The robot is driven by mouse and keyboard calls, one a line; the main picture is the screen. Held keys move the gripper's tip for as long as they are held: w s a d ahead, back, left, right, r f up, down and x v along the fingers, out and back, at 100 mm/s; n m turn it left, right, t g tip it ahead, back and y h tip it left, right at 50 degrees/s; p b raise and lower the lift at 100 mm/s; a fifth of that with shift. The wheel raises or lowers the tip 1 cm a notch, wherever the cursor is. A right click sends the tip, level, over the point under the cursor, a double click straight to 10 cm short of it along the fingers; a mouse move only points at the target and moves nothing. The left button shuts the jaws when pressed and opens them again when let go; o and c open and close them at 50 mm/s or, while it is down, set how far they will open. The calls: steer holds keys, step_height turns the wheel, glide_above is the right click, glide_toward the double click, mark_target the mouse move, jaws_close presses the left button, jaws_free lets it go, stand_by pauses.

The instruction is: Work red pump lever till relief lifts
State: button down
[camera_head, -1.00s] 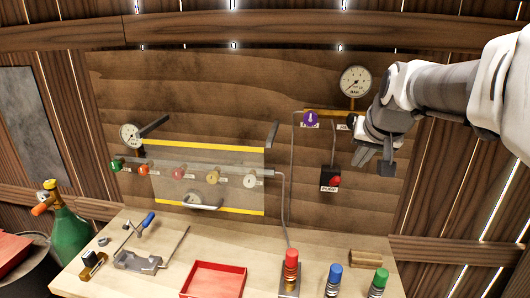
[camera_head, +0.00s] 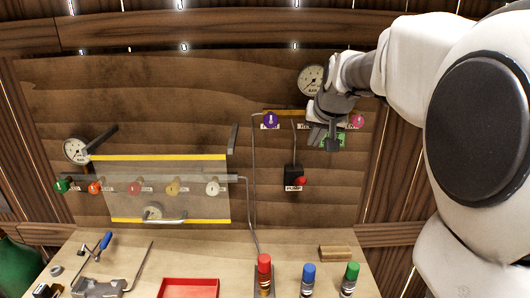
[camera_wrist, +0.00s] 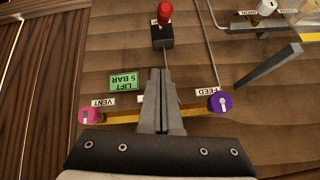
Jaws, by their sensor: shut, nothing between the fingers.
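The red pump lever knob (camera_head: 300,181) sits on a small black block (camera_head: 292,174) labelled PUMP on the wooden backboard. In the wrist view the red knob (camera_wrist: 165,14) and its black block (camera_wrist: 162,36) are upside down at the top, beyond my fingertips. My gripper (camera_head: 333,147) is shut and empty, above and right of the lever and apart from it. Its closed fingers (camera_wrist: 160,73) point toward the block. A green sign (camera_wrist: 122,84) reading LIFT 5 BAR is beside the fingers; my gripper partly covers it in the head view. The gauge (camera_head: 312,80) is too small to read.
A purple FEED knob (camera_wrist: 220,102) and a pink VENT knob (camera_wrist: 90,117) flank my fingers on a brass pipe. A grey bar (camera_wrist: 268,66) sticks out nearby. Red, blue and green cylinders and a red tray (camera_head: 188,288) stand on the bench below.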

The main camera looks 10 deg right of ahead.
mark_target(298, 182)
steer(key=w+f, duration=0.1)
steer(key=f, duration=0.2)
steer(key=w+f, duration=0.2)
steer(key=f, duration=0.1)
steer(key=w+f+p, duration=0.1)
steer(key=f, duration=0.2)
steer(key=shift+w+f, duration=0.25)
steer(key=shift+f, duration=0.05)
steer(key=shift+s+a+f, duration=0.25)
steer(key=shift+s+f, duration=0.05)
steer(key=shift+f, duration=0.25)
steer(key=shift+f+b, duration=0.15)
steer(key=shift+b, duration=0.15)
steer(key=shift+s+f+b, duration=0.15)
steer(key=shift+f+b, duration=0.1)
steer(key=shift+b, duration=0.45)
steer(key=shift+s+r, duration=0.1)
steer(key=shift+b, duration=0.4)
